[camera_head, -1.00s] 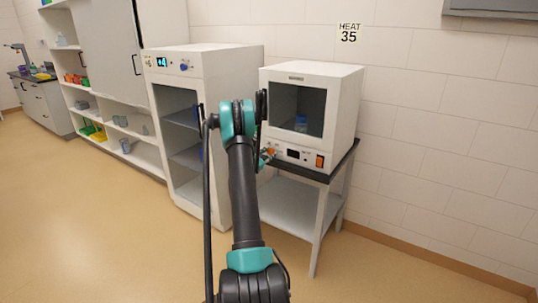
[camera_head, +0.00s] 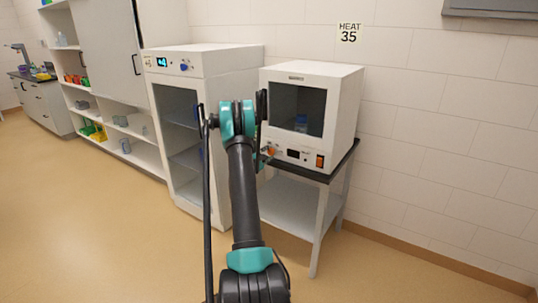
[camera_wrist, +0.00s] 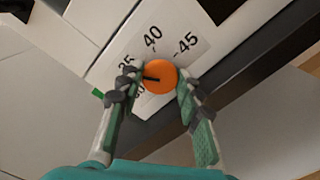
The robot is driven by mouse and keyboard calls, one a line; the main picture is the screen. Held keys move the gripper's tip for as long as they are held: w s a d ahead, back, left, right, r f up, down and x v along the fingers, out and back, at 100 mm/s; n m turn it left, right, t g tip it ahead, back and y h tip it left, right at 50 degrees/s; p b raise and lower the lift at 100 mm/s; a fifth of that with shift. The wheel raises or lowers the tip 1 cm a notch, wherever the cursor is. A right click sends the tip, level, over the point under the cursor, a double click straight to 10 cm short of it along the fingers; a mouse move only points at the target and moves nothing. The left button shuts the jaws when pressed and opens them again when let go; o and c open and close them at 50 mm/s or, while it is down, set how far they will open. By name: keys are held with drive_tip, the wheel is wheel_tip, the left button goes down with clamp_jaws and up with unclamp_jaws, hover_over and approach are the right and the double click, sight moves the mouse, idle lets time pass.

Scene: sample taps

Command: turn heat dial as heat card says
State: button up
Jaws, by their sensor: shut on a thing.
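The heat card (camera_head: 349,33) on the wall reads "HEAT 35". The orange heat dial (camera_wrist: 158,77) is on the white front panel of the small oven (camera_head: 345,100); it also shows in the head view (camera_head: 271,151). Numbers 35, 40 and 45 stand around it, with the 35 partly covered by a finger. The dial's black mark points left in the wrist view, just below the 35; its exact reading is unclear. My gripper (camera_wrist: 155,90) has one finger on each side of the dial and is shut on it.
The oven stands on a dark-topped table (camera_head: 334,168) against the wall, with an orange-red switch (camera_head: 320,161) right of the dial. A tall white cabinet (camera_head: 222,70) with a blue knob stands close on the left. Floor in front is clear.

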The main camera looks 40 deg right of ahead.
drive_tip(key=shift+s, duration=0.1)
idle(0.4)
drive_tip(key=o, duration=1.2)
drive_tip(key=shift+c, duration=0.2)
drive_tip(key=v, duration=1.2)
drive_tip(key=shift+f, duration=0.1)
